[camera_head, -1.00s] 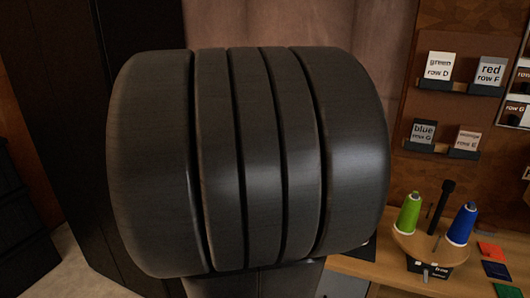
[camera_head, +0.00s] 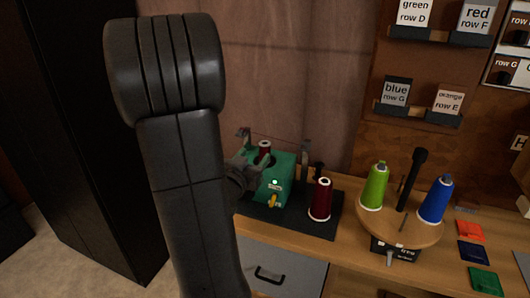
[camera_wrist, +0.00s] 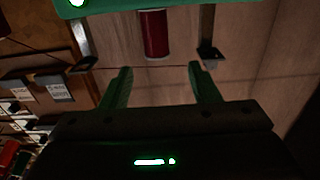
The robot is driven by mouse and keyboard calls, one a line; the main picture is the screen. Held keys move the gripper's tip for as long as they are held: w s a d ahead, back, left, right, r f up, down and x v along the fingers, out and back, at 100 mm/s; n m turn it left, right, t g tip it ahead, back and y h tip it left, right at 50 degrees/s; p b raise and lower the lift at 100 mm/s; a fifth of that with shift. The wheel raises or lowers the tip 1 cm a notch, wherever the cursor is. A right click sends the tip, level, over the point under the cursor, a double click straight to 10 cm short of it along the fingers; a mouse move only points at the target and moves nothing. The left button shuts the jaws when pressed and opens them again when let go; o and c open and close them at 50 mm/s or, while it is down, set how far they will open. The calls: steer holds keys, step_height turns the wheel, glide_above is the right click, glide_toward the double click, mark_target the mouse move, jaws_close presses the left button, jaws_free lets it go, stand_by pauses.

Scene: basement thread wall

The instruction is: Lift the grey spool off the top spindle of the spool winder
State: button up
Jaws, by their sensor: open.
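The spool winder (camera_head: 272,170) is a teal box with a green light, at the back of the bench on a dark mat. The spool on its top (camera_head: 264,148) looks dark red; I see no grey spool. In the wrist view the same dark red spool (camera_wrist: 155,35) is at the top centre, beside the winder's green body (camera_wrist: 180,5). My gripper (camera_wrist: 158,66) is open and empty; its two fingers point towards the spool and stand apart from it. In the head view my arm hides part of the winder's left side and most of my gripper.
Another dark red spool (camera_head: 321,199) stands on the dark mat (camera_head: 300,221) right of the winder. A round wooden stand (camera_head: 400,230) holds a green cone (camera_head: 374,188) and a blue cone (camera_head: 436,201). Labelled cards hang on the wall rack (camera_head: 418,118).

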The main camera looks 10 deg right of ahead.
mark_target(262, 147)
steer(key=x, duration=0.4)
steer(key=shift+w+d, duration=0.25)
steer(key=shift+p+x, duration=0.5)
steer(key=shift+x, duration=2.15)
steer(key=shift+s+d+f, duration=0.1)
steer(key=shift+s+f, duration=0.05)
steer(key=c, duration=1)
step_height(262, 147, up, 10)
steer(key=shift+r+p, duration=0.1)
steer(key=shift+p, duration=0.75)
